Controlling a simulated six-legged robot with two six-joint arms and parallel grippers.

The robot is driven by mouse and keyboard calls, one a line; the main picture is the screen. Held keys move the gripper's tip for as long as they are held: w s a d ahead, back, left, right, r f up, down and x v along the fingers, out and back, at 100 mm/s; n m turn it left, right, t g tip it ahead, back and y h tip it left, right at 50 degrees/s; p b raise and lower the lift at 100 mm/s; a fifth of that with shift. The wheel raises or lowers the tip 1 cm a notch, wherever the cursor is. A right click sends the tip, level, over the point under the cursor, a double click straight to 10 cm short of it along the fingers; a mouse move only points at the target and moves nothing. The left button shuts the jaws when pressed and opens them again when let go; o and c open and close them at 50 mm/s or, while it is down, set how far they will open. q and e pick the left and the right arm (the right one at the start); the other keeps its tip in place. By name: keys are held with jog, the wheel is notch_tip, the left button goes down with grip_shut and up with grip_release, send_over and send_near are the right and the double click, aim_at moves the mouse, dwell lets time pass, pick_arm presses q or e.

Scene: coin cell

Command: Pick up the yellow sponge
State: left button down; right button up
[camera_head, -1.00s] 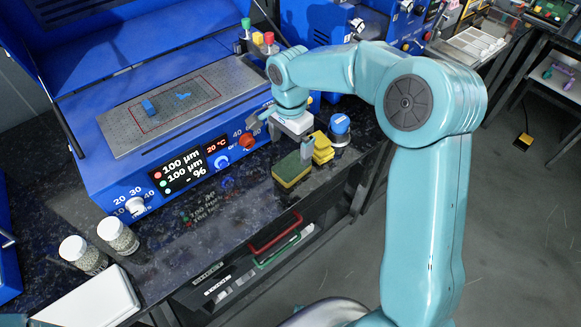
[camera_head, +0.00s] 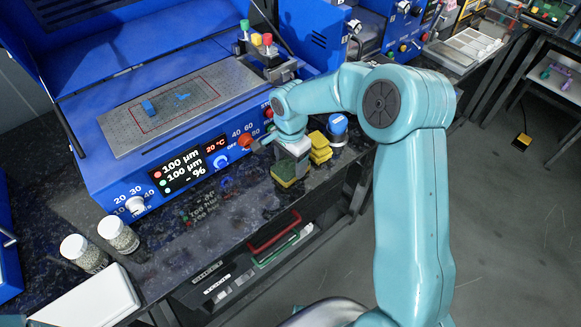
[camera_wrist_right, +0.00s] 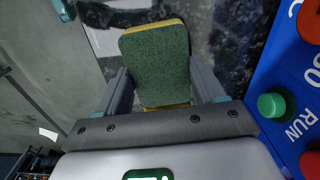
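The yellow sponge (camera_head: 284,174), with a green scouring top, is on the dark bench near its front edge. My right gripper (camera_head: 292,166) is over it, pointing down, and hides part of it. In the right wrist view the sponge (camera_wrist_right: 160,62) shows its green face, with yellow along its edges. It lies between the two fingers of the right gripper (camera_wrist_right: 160,85), one on each side. The fingers are apart; a narrow gap seems to show, and firm contact cannot be made out. My left gripper is not in view.
A stack of yellow pieces (camera_head: 320,150) stands just right of the sponge, with a blue-topped container (camera_head: 338,124) behind it. The blue coating machine (camera_head: 140,185) stands behind and left. Two jars (camera_head: 118,234) and a white box (camera_head: 90,300) are at the left front.

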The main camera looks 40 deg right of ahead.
aim_at(290, 165)
jog(key=shift+c, duration=1.2)
notch_tip(290, 165, up, 20)
jog(key=p, duration=0.1)
